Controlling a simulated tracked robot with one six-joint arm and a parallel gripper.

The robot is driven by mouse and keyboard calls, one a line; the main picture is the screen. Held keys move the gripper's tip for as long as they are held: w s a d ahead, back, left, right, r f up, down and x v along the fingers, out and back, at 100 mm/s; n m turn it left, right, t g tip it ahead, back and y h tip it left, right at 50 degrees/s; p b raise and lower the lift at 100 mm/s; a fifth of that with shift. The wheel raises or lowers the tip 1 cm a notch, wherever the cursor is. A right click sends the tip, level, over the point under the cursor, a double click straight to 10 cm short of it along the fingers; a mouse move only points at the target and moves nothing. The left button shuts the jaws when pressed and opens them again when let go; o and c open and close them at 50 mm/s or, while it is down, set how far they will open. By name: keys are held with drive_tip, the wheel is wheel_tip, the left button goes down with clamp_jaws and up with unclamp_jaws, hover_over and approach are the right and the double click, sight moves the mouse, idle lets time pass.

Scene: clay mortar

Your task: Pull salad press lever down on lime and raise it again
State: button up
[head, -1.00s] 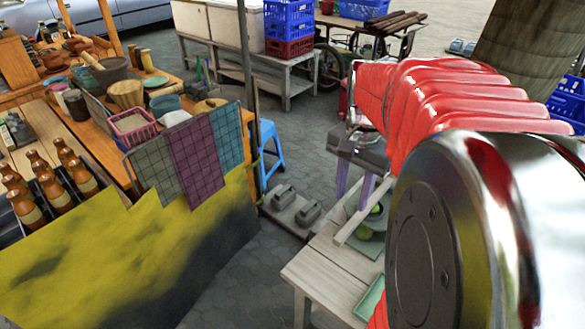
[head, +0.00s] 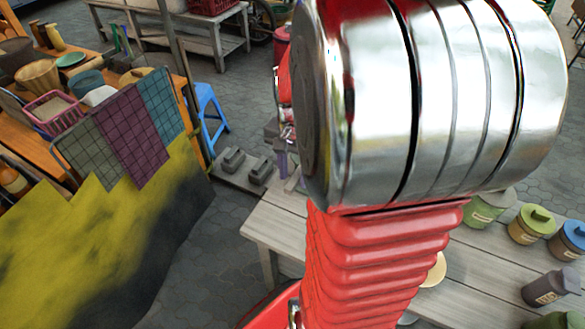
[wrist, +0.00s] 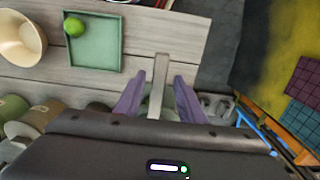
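In the wrist view, the light wooden lever (wrist: 158,80) of the press extends between the two purple fingers of my gripper (wrist: 157,82). The fingers are apart, with gaps on both sides of the lever. The press body is mostly hidden behind the fingers and the dark gripper housing. A green lime (wrist: 74,27) lies in a square green tray (wrist: 95,66) on the table; whether another lime sits in the press cannot be seen. In the head view my arm covers the press and lever, and little of my gripper shows.
The grey wooden table (head: 285,222) carries several lidded jars (head: 530,225) at right. A cream bowl (wrist: 20,38) stands beside the tray. A blue stool (head: 207,115) and a stall with a yellow cloth (head: 100,245) stand at left.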

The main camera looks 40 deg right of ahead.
drive_tip(key=shift+c, duration=0.4)
clamp_jaws()
drive_tip(key=shift+w+d, duration=0.1)
drive_tip(key=shift+d, duration=0.1)
drive_tip(key=shift+a, duration=0.15)
drive_tip(key=shift+r, duration=0.2)
